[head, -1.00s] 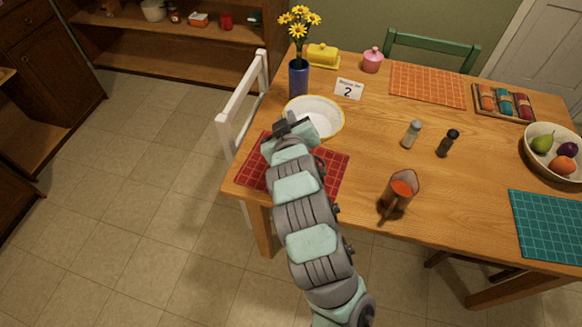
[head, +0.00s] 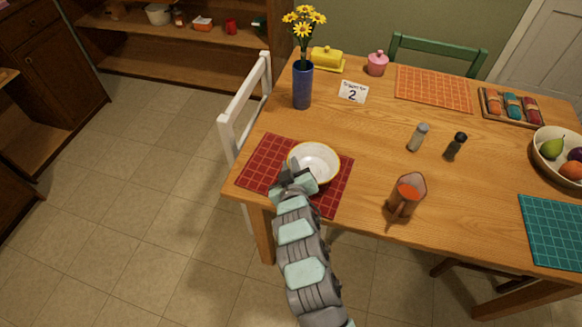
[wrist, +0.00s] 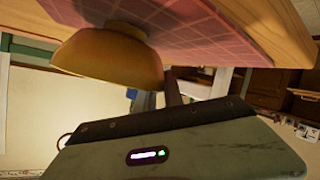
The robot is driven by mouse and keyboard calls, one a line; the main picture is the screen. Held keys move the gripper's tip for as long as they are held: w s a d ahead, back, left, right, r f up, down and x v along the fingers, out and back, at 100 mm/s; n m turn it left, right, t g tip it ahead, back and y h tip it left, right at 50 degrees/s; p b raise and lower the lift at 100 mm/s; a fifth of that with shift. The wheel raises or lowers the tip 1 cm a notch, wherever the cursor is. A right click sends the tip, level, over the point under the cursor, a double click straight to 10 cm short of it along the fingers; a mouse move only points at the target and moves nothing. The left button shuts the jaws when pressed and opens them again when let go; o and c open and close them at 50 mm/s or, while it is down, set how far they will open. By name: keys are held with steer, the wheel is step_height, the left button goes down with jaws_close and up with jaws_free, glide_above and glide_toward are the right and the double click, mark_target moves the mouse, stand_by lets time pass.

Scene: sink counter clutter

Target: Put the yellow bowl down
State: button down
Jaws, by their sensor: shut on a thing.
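The yellow bowl (head: 315,160), white inside with a yellow rim, is upright over the red placemat (head: 260,165) near the table's left end. My gripper (head: 291,170) is shut on the bowl's near-left rim. In the wrist view, which is turned upside down, the bowl's yellow outside (wrist: 108,58) shows with its foot toward the red mat (wrist: 190,25). The foot looks at or very close to the mat; I cannot tell whether it touches. The fingertips are mostly hidden.
A brown pitcher (head: 405,197) with red contents stands right of the mat. Salt (head: 418,137) and pepper (head: 455,146) shakers are farther right. A white chair (head: 245,105) stands at the left edge.

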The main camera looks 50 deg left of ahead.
steer(key=c, duration=1.5)
jaws_free()
steer(key=shift+f, duration=0.1)
steer(key=shift+o, duration=0.2)
steer(key=p+v, duration=0.7)
steer(key=v, duration=0.5)
steer(key=shift+w+d, duration=0.1)
